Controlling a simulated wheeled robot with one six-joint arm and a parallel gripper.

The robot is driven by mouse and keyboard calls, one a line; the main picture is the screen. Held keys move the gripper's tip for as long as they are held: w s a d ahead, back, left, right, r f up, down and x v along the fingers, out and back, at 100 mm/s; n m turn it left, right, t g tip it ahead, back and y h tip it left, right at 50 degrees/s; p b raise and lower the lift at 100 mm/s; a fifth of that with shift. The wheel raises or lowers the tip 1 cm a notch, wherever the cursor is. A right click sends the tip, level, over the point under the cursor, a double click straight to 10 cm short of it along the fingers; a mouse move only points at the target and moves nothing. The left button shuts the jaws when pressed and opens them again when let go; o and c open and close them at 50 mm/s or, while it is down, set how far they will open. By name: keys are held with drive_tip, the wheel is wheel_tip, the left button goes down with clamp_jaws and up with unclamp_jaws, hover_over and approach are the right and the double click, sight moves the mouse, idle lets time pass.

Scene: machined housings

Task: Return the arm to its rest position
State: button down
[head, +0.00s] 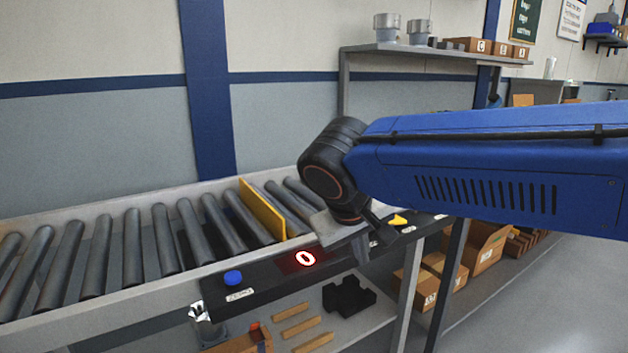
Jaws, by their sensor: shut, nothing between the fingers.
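My blue arm (490,165) reaches in from the right in the head view, with its dark wrist joint (335,165) above the conveyor's front edge. My gripper (360,246) hangs below the wrist, near the black control strip on the conveyor's front. It is shut and empty. The wrist and the arm hide part of the gripper and of the conveyor behind it.
A roller conveyor (130,240) with a yellow divider plate (262,210) runs along the wall. Housings (387,27) stand on the upper shelf. Floor is clear at right.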

drive_tip(key=s+d+f+m+y, duration=0.1)
drive_tip(key=s+d+f+m, duration=0.1)
drive_tip(key=s+d+f, duration=0.4)
drive_tip(key=s+d+f+m+y, duration=0.1)
drive_tip(key=s+d+f, duration=0.6)
drive_tip(key=d, duration=0.7)
drive_tip(key=shift+s+f+m+y, duration=0.15)
drive_tip(key=shift+s+m+y, duration=0.15)
drive_tip(key=shift+s+m, duration=0.35)
drive_tip(key=shift+s+d, duration=0.1)
drive_tip(key=shift+s, duration=0.05)
